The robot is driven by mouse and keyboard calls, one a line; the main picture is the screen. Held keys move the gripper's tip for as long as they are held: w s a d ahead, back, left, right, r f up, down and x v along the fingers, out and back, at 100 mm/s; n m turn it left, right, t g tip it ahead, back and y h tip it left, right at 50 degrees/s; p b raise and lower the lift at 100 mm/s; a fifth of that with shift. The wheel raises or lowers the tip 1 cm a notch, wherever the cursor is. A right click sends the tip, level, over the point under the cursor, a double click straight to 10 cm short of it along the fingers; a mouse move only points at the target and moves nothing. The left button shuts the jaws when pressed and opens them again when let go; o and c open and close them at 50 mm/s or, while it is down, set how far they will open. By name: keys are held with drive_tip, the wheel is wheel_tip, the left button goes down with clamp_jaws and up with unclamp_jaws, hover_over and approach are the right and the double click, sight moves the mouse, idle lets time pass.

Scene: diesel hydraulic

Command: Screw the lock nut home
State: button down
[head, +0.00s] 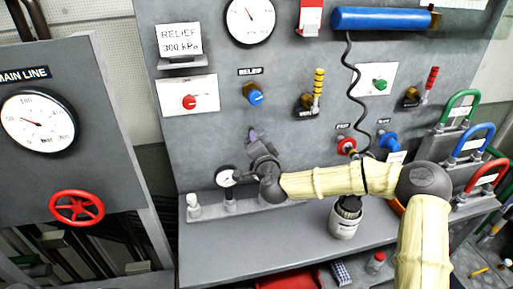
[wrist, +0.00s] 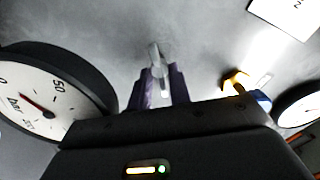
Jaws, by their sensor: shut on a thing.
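In the head view my gripper (head: 252,137) is in front of the grey panel, below the blue-knobbed relief valve (head: 254,94) and apart from it. In the wrist view the purple fingers (wrist: 160,85) are shut on a slim pale grey piece (wrist: 156,58). I cannot tell whether this piece is the lock nut or whether it touches the panel. A brass hex part (wrist: 237,79) shows to the right of the fingers, with a blue part partly hidden behind my gripper body. In the head view the held piece is too small to make out.
A small gauge (head: 226,176) stands on the bench ledge (head: 240,250) below my gripper. A large gauge (wrist: 45,95) is close on the left in the wrist view. A grey-white pot (head: 345,222) stands below my arm.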

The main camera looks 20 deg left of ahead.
drive_tip(key=m+b, duration=0.2)
drive_tip(key=m, duration=0.1)
drive_tip(key=m+b, duration=0.2)
drive_tip(key=m, duration=0.1)
drive_tip(key=shift+w+d+m, duration=0.15)
drive_tip(key=shift+w+m, duration=0.05)
drive_tip(key=shift+m, duration=0.1)
drive_tip(key=shift+s, duration=0.1)
drive_tip(key=c, duration=1.3)
unclamp_jaws()
drive_tip(key=shift+f, duration=0.1)
drive_tip(key=shift+s+f+b, duration=0.1)
drive_tip(key=shift+b, duration=0.25)
